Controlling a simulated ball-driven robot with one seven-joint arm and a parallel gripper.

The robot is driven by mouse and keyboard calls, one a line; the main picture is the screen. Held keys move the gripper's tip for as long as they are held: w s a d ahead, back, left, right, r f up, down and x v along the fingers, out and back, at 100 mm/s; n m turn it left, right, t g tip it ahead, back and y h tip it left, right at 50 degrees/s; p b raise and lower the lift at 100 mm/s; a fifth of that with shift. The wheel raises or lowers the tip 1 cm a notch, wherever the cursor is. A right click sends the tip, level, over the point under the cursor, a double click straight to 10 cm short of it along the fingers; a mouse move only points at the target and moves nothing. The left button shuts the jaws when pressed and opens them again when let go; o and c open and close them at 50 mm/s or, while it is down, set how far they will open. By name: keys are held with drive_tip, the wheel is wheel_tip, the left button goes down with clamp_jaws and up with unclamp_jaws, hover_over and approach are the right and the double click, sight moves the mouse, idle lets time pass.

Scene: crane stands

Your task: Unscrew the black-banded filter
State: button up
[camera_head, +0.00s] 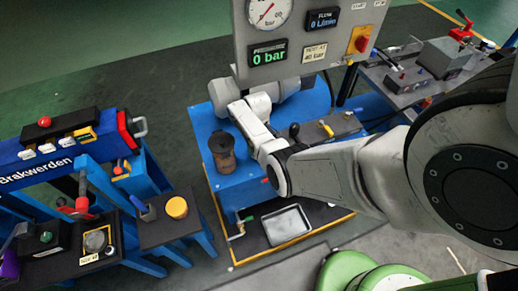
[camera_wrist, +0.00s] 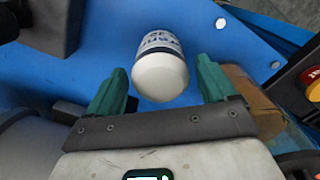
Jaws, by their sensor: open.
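A white, round-ended filter (camera_wrist: 160,72) shows in the wrist view, with dark blue lettering and a narrow dark blue line around it. I see no clearly black band on it; its far end is out of sight. My gripper (camera_wrist: 162,78) is open, its two green fingers on either side of the filter with gaps between. The filter is not held. In the head view my arm reaches over the blue stand (camera_head: 200,125), and I cannot make out the fingers or the filter there.
A brown cylinder with a black top (camera_head: 222,152) stands on the blue stand near my arm. A grey gauge panel (camera_head: 300,80) reads 0 bar and 0 L/min. A metal tray (camera_head: 287,224) lies in front. A blue bench (camera_head: 60,165) with tools stands left.

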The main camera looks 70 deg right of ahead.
drive_tip(key=m, duration=0.6)
drive_tip(key=shift+m, duration=0.3)
drive_tip(key=m, duration=0.3)
drive_tip(key=shift+m, duration=0.4)
drive_tip(key=m, duration=0.3)
drive_tip(key=shift+b, duration=0.35)
drive_tip(key=shift+c, duration=0.2)
drive_tip(key=c, duration=1)
drive_tip(key=shift+r, duration=0.1)
drive_tip(key=shift+c, duration=0.7)
